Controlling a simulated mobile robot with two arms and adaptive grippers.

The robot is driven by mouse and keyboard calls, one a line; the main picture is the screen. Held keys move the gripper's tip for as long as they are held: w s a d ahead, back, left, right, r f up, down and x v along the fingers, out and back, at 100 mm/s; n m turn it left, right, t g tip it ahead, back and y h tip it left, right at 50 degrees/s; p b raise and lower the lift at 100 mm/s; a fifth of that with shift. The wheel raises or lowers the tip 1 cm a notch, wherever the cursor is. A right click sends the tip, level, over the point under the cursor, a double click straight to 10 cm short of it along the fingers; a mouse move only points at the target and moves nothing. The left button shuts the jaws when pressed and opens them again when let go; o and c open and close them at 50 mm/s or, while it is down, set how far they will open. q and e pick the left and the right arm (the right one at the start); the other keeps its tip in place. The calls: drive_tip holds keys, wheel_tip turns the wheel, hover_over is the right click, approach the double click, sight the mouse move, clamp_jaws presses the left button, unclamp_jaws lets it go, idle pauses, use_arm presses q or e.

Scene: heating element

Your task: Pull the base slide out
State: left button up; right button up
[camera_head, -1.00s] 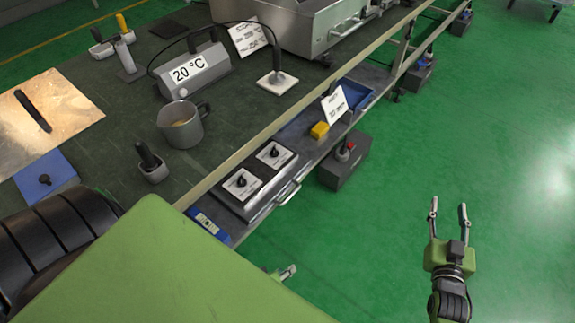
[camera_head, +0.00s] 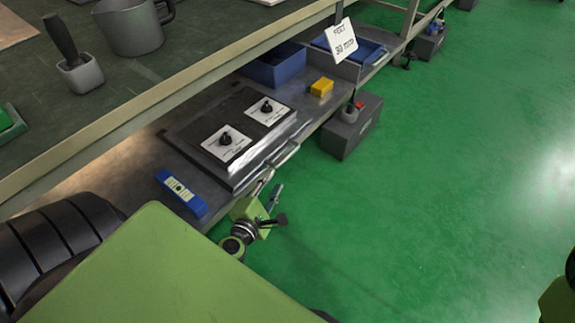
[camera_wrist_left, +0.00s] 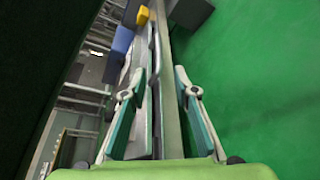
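The base slide (camera_head: 190,135) is a dark flat unit with two white dial plates and black knobs, lying on the lower shelf. A metal bar handle (camera_head: 285,154) runs along its front edge. My left gripper (camera_head: 271,192) is at the near end of this handle, its fingers spread. In the left wrist view the left gripper (camera_wrist_left: 166,95) is open, with a finger on each side of a pale long bar or edge. I cannot tell whether it touches the handle. Of my right arm only a green and black part shows at the right edge; its fingers are out of frame.
A blue level (camera_head: 181,194) lies on the shelf beside the slide. A yellow block (camera_head: 321,87), blue bins (camera_head: 275,68) and a sign (camera_head: 341,40) stand farther along. The worktable (camera_head: 120,100) overhangs the shelf. A grey box (camera_head: 351,128) stands beside the shelf. The green floor to the right is clear.

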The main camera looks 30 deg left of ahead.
sight(286, 161)
use_arm(q)
drive_tip(key=b+x, duration=0.1)
drive_tip(key=x, duration=1.2)
drive_tip(key=shift+w+a, duration=0.2)
drive_tip(key=shift+w, duration=0.2)
clamp_jaws()
